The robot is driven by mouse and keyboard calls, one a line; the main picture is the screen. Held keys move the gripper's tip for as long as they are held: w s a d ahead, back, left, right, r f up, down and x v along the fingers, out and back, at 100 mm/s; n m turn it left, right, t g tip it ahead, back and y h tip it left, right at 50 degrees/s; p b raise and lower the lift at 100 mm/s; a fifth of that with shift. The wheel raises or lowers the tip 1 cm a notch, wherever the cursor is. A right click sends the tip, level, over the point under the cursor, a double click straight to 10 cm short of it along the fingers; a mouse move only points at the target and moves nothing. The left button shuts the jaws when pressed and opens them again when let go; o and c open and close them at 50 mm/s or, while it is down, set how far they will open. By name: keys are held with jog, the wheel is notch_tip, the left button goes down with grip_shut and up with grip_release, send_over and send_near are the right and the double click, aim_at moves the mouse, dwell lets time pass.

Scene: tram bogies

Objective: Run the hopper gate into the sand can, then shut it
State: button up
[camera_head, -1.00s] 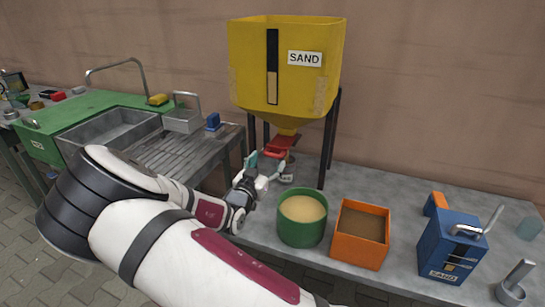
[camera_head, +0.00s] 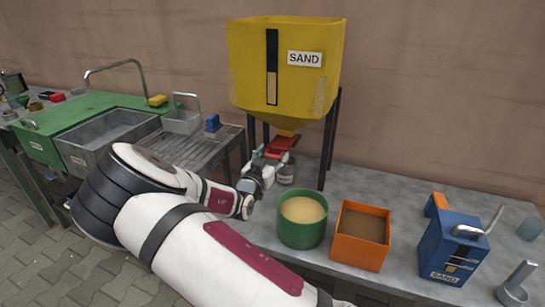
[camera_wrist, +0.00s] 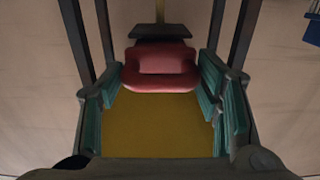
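The yellow sand hopper (camera_head: 285,70) stands on dark legs on the bench, with a strip of sand showing in its front slot. Its red gate handle (camera_head: 281,144) is below the cone and also shows in the wrist view (camera_wrist: 160,68). My gripper (camera_head: 270,158) is at the handle. In the wrist view its teal fingers (camera_wrist: 153,95) are apart, on either side of the red handle, with gaps. A small grey can (camera_head: 287,174) stands under the hopper, partly behind my gripper; its inside is hidden. Whether the gate is open is hidden; no falling sand shows.
A green tub of sand (camera_head: 302,232), an orange box of darker material (camera_head: 361,250) and a blue SAND-labelled container (camera_head: 452,246) stand along the bench front. The hopper legs (camera_head: 329,140) flank the gate area. A green sink unit (camera_head: 85,120) is at left.

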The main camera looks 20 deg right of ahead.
jog(key=shift+b+x, duration=0.7)
jog(key=shift+x, duration=0.55)
jog(key=shift+r, duration=0.1)
jog(key=o, duration=1.4)
jog(key=shift+d, duration=0.15)
jog(key=v, duration=1.2)
